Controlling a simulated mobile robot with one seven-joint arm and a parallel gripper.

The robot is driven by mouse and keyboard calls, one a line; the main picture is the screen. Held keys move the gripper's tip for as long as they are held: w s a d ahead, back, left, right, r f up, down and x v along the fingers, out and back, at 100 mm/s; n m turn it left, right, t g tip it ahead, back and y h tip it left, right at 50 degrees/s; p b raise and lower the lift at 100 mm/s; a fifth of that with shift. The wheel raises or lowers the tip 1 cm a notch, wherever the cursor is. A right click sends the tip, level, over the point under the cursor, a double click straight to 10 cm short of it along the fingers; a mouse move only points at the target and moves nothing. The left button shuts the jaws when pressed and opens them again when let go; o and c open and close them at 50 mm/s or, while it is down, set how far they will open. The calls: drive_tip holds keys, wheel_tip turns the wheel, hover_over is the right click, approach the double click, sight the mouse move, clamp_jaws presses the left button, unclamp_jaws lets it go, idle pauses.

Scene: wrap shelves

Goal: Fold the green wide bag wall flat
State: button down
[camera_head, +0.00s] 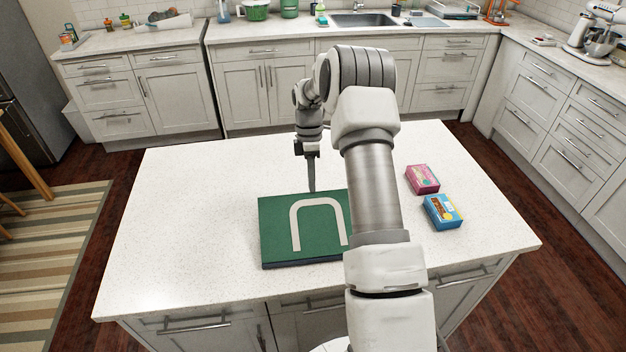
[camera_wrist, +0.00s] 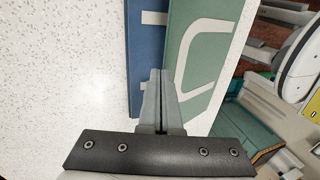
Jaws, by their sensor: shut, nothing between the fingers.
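The green wide bag wall (camera_head: 275,215), with a pale U-shaped handle, lies low and looks flat or nearly flat on the island top. A dark blue edge shows under its near side. In the wrist view the green wall (camera_wrist: 190,55) lies beside a blue panel (camera_wrist: 147,65) that also bears a pale handle mark; I cannot tell how far apart they are. My gripper (camera_head: 312,189) points down at the far edge of the green wall, and its shut fingers (camera_wrist: 160,73) hold nothing. Whether the tips touch the bag is unclear. My arm hides the bag's right part.
A pink box (camera_head: 422,179) and a blue box (camera_head: 443,212) lie on the island top (camera_head: 190,210) to the right of my arm. The island's left side is clear. Counters with a sink (camera_head: 362,19) stand behind, across a gap of floor.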

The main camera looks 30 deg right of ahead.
drive_tip(key=shift+w+d+f+b, duration=0.1)
drive_tip(key=shift+w+f+b, duration=0.25)
drive_tip(key=shift+f, duration=0.45)
drive_tip(key=shift+w+d+f+b, duration=0.1)
drive_tip(key=shift+w+f+b, duration=0.2)
drive_tip(key=shift+f, duration=0.45)
drive_tip(key=shift+w+d+f+b, duration=0.1)
drive_tip(key=shift+w+f+b, duration=0.25)
drive_tip(key=shift+f, duration=0.45)
drive_tip(key=shift+s, duration=0.1)
drive_tip(key=v, duration=1.7)
drive_tip(key=shift+r, duration=0.2)
